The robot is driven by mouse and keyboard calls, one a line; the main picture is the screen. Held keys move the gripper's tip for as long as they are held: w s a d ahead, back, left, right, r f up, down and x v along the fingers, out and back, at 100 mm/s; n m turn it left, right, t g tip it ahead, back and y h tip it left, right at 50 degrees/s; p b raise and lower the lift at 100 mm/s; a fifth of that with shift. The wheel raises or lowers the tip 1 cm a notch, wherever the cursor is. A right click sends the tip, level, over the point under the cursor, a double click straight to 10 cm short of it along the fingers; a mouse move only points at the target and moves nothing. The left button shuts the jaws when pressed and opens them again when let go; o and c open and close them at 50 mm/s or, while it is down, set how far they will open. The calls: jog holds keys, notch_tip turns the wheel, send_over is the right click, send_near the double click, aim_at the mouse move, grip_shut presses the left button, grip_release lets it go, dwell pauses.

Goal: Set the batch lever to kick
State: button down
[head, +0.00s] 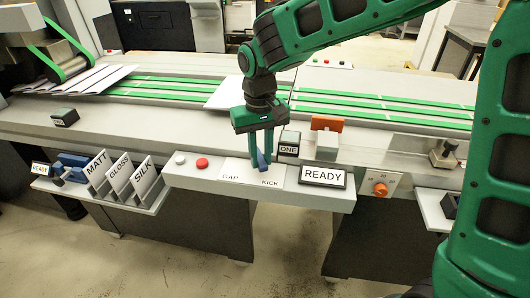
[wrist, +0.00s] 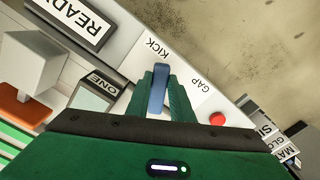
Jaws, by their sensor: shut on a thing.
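The batch lever is a small blue handle (head: 262,161) on a white plate (head: 247,174) marked GAP at left and KICK at right. In the head view it stands closer to the KICK word than to GAP. My gripper (head: 260,158) reaches down from above and is shut on the lever. In the wrist view the blue lever (wrist: 159,88) shows between the green fingers (wrist: 161,95), its end near the KICK word. The lever's base is hidden.
A READY sign (head: 322,177) stands just right of the plate, and a block marked ONE (head: 289,143) behind it. A red button (head: 202,163) and a white button (head: 180,160) are to the left. An orange-topped block (head: 327,142) stands behind the sign.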

aim_at(262, 159)
jog(key=shift+w+d+r, duration=0.1)
jog(key=shift+w+r, duration=0.05)
jog(key=shift+w, duration=0.25)
jog(key=c, duration=1.6)
grip_release()
jog(key=shift+o, duration=0.2)
jog(key=shift+s, duration=0.1)
notch_tip(262, 159, up, 10)
jog(key=shift+r, duration=0.25)
jog(key=shift+d, duration=0.1)
